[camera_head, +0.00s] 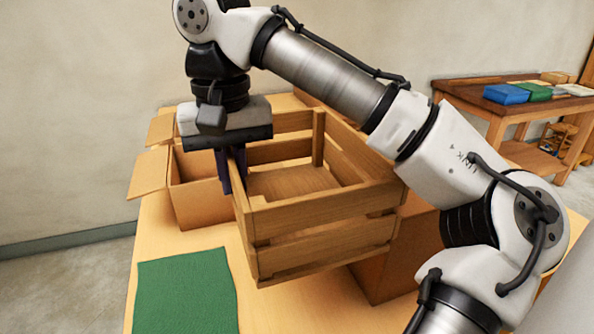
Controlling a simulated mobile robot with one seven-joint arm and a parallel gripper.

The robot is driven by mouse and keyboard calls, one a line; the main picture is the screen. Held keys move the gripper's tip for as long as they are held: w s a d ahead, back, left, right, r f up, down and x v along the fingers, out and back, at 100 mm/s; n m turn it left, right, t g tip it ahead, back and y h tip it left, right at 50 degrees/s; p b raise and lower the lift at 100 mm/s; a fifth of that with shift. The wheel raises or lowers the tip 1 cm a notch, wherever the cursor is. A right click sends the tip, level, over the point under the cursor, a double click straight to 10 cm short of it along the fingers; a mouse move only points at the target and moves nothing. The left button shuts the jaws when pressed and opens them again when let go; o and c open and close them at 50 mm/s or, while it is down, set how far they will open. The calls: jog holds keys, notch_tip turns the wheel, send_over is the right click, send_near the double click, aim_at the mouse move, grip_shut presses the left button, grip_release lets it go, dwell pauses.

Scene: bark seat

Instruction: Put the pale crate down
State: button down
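The pale crate (325,211) is an open box of light wooden slats, in the middle of the view, with nothing seen inside. My gripper (232,178) points down at the crate's left wall, with its dark fingers on either side of the top slat, and appears shut on it. The crate looks level or slightly tilted and seems to hang above the wooden table (290,312). Its underside is hidden, so the exact gap cannot be told. My arm passes over the crate's back right corner.
A green cloth or mat (185,292) lies flat at the table's front left. An open cardboard box (195,200) stands left behind the crate. Another brown box (408,258) is partly hidden at right. A side table (470,96) with blue and green items stands far right.

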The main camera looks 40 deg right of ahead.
jog(key=shift+w+f, duration=0.1)
jog(key=shift+f, duration=0.4)
notch_tip(320, 180, down, 19)
jog(key=shift+f, duration=0.1)
jog(key=c, duration=1.9)
grip_release()
jog(key=shift+f+b, duration=0.15)
jog(key=shift+b, duration=0.15)
jog(key=o, duration=0.4)
notch_tip(320, 180, up, 12)
jog(key=shift+r, duration=0.2)
